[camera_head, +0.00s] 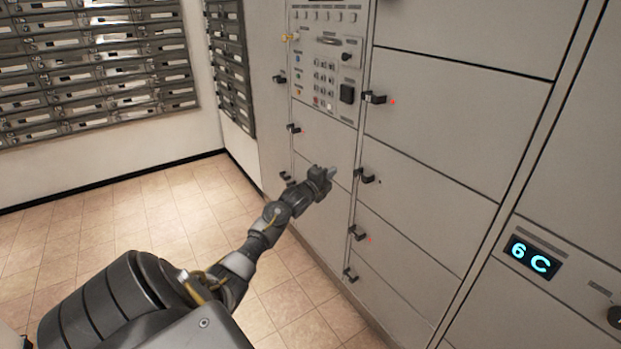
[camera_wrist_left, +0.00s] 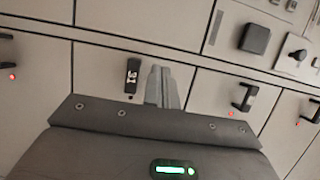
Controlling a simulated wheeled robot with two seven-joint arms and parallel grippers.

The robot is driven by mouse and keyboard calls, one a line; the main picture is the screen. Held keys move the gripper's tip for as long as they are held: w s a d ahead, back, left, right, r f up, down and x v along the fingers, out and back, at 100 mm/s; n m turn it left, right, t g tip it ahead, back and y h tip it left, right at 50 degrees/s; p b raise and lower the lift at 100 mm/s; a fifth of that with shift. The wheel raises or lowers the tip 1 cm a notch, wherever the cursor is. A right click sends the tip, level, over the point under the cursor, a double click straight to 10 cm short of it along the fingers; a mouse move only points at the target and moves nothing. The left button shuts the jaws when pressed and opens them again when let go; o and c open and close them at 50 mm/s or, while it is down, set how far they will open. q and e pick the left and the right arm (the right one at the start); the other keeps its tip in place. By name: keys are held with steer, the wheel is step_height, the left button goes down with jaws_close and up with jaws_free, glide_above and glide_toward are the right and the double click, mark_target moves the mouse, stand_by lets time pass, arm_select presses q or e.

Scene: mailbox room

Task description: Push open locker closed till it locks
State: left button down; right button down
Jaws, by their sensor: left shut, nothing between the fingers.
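A wall of grey lockers stands in front of me. The middle wide locker door (camera_head: 420,208) has a black latch (camera_head: 365,176) with no red light lit beside it, while the latches above and below it show red lights. I cannot tell whether this door stands slightly ajar. My left gripper (camera_head: 331,172) is shut and empty, just left of that latch in the head view. In the left wrist view, my left gripper (camera_wrist_left: 162,86) is beside the latch (camera_wrist_left: 132,76), over the door face (camera_wrist_left: 100,72). Contact cannot be told. My right gripper is not in view.
A keypad panel (camera_head: 325,60) is set in the narrow locker column. A lit "6C" display (camera_head: 533,257) is at the right. Mailboxes (camera_head: 95,65) line the left wall. The tiled floor (camera_head: 150,210) at the left is clear.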

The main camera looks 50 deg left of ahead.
arm_select(q)
steer(key=s+a, duration=0.1)
steer(key=s, duration=0.5)
steer(key=shift+s+a, duration=0.25)
steer(key=shift+a, duration=0.1)
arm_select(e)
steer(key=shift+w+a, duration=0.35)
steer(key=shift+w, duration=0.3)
arm_select(q)
steer(key=shift+f, duration=0.1)
